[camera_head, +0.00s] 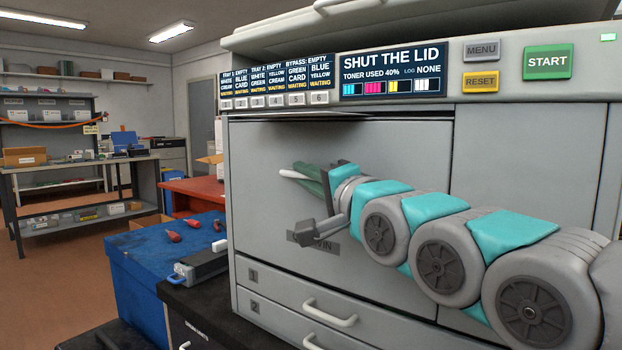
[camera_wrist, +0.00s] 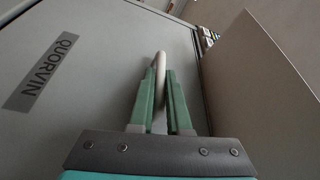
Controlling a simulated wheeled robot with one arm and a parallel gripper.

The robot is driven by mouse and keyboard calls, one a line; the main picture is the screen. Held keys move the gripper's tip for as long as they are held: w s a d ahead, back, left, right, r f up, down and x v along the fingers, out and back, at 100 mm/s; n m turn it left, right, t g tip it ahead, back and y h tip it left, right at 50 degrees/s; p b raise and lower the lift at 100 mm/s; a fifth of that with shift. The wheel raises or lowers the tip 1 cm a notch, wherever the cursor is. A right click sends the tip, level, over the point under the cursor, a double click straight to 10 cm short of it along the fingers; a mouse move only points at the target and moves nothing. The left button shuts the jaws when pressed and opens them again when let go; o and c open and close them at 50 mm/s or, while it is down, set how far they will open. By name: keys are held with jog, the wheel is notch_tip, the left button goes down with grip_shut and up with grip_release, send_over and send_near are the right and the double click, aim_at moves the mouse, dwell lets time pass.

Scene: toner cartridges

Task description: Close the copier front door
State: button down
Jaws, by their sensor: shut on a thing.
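The grey copier front door (camera_head: 262,215) fills the left of the machine's front in the head view. It also fills the left of the wrist view, with its QUORVIN label (camera_wrist: 42,72). A narrow dark line runs along its top edge; I cannot tell whether it sits fully flush. My gripper (camera_head: 308,178) is at the door's upper middle. In the wrist view its green fingers (camera_wrist: 160,88) are shut on the pale door handle (camera_wrist: 159,62). My arm hides the door's lower right part and most of the label in the head view.
The copier's display (camera_head: 390,72) reads SHUT THE LID. Below the door are drawers with white handles (camera_head: 330,313). A blue box (camera_head: 150,255) with red-handled tools and a dark cabinet with a grey device (camera_head: 200,265) stand close at left. Open floor lies farther left.

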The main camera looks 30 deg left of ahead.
jog(key=shift+w+r, duration=0.1)
dwell(0.3)
jog(key=c, duration=0.9)
grip_release()
jog(key=shift+b+v, duration=0.6)
jog(key=shift+v, duration=3.35)
